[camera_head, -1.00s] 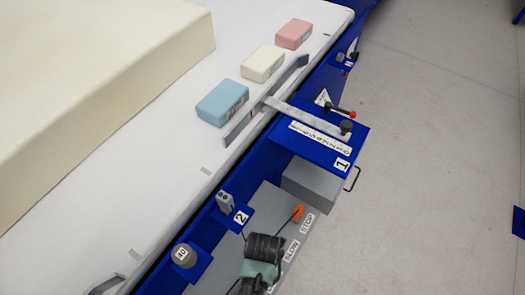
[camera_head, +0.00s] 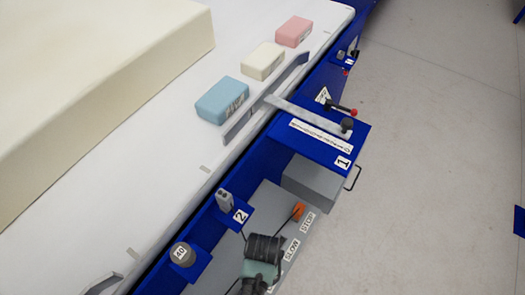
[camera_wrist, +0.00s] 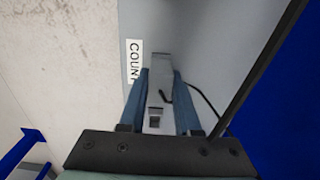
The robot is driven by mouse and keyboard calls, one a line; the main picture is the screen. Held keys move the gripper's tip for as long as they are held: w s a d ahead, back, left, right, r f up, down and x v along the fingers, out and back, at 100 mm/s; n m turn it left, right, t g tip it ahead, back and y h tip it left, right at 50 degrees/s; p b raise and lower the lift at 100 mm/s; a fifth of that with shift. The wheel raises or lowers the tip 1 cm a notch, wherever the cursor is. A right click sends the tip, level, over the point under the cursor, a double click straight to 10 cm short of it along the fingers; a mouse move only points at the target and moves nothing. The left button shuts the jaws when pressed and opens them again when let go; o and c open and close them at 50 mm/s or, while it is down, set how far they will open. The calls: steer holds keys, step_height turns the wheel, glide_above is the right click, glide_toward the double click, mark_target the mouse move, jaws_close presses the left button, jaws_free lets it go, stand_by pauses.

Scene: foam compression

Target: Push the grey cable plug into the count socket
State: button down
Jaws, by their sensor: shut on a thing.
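In the wrist view my gripper (camera_wrist: 159,76) is shut on the grey plug (camera_wrist: 158,88), with a blue finger on each side of it. A thin dark cable (camera_wrist: 208,104) bends away to the right. The white COUNT label (camera_wrist: 134,61) is on the grey panel, just left of the plug's far end. The count socket cannot be made out, and I cannot tell whether the plug's end touches it. In the head view a dark ribbed part of my arm with a teal part hides the fingers and the plug.
The grey panel (camera_head: 262,205) carries SLOW (camera_head: 291,250) and STOP (camera_head: 308,222) labels, with an orange plug (camera_head: 299,211) near STOP. A grey box (camera_head: 310,185) sits behind. Blue, cream and pink blocks lie on the white table (camera_head: 150,190) beside a large foam slab (camera_head: 100,80).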

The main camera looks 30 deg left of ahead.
steer(key=shift+f, duration=0.15)
steer(key=c, duration=0.5)
jaws_free()
steer(key=shift+c, duration=0.2)
steer(key=shift+r, duration=0.2)
steer(key=shift+r+p, duration=2.85)
steer(key=shift+p, duration=0.55)
step_height(320, 180, up, 13)
steer(key=p, duration=0.2)
